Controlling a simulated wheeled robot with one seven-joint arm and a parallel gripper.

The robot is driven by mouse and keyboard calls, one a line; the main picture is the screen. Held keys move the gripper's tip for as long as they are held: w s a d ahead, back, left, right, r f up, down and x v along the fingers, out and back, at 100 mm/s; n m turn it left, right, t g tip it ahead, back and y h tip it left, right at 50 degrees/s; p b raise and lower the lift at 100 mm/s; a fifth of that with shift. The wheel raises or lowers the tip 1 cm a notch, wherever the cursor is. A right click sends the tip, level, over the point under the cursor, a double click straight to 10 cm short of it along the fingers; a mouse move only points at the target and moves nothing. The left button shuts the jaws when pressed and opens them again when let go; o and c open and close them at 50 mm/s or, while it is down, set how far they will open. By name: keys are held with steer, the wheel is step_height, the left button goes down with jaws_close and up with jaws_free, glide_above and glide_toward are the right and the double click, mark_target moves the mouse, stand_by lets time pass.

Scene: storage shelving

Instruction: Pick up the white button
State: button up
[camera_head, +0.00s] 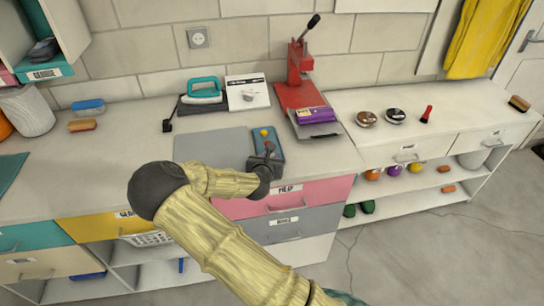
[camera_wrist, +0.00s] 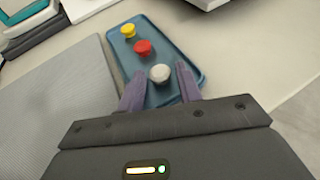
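The white button (camera_wrist: 160,73) is a small round knob on a blue tray (camera_wrist: 154,30), seen in the wrist view. It sits nearest to me in a row with a red button (camera_wrist: 144,48) and a yellow button (camera_wrist: 128,30). My gripper (camera_wrist: 159,84) is open, with one purple finger on each side of the white button; I cannot tell whether they touch it. In the head view my gripper (camera_head: 266,157) is over the near part of the blue tray (camera_head: 275,141). There the yellow button (camera_head: 264,133) shows, and my gripper hides the white one.
A grey mat (camera_head: 210,146) lies left of the tray. A red press (camera_head: 300,75) with a purple box (camera_head: 315,115) stands behind it to the right. A teal-handled iron (camera_head: 204,90) and a white box (camera_head: 246,94) are at the back. The counter to the left is mostly clear.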

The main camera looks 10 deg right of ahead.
steer(key=shift+w, duration=0.1)
steer(key=shift+c, duration=0.2)
steer(key=c, duration=0.7)
steer(key=shift+r, duration=0.25)
step_height(320, 180, up, 10)
steer(key=shift+f, duration=0.25)
